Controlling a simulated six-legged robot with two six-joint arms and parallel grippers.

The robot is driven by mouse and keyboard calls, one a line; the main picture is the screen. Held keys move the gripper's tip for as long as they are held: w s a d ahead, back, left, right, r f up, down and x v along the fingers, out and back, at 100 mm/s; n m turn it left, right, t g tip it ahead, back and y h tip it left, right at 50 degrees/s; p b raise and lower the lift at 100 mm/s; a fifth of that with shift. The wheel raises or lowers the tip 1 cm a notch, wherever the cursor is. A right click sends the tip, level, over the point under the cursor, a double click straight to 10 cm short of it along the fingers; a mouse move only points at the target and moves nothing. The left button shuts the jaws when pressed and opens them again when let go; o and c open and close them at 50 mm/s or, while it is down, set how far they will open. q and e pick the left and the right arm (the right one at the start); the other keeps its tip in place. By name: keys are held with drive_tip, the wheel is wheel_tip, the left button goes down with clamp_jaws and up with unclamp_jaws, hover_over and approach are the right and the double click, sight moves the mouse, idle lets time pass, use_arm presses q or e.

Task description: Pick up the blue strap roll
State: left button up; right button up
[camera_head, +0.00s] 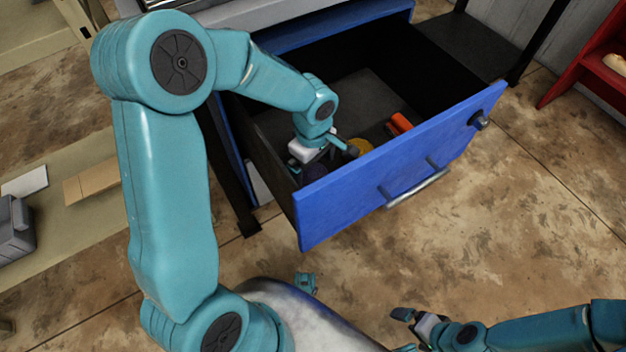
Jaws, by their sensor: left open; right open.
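A dark blue roll (314,173), which looks like the blue strap roll, lies in the open blue drawer (400,165), close behind its front panel at the left end. My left gripper (324,160) reaches down into the drawer right above the roll. It is open, one finger showing on the right; the gripper and the drawer front hide part of the roll. I cannot tell whether the fingers touch it. My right gripper (404,331) is open and empty over the floor, in front of the drawer.
A yellow roll (361,146) lies in the drawer just right of my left gripper. An orange-red object (399,124) lies further right. The drawer's walls and front panel surround my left gripper. A red shelf (590,62) stands at the far right. The floor in front is clear.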

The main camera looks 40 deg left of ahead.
sight(313, 175)
use_arm(q)
drive_tip(key=f, duration=0.2)
drive_tip(key=f+b, duration=0.1)
drive_tip(key=f, duration=0.1)
drive_tip(key=f+b, duration=0.1)
drive_tip(key=f, duration=0.1)
drive_tip(key=shift+w+a, duration=0.15)
drive_tip(key=shift+w, duration=0.1)
drive_tip(key=shift+r, duration=0.1)
drive_tip(key=c, duration=1.1)
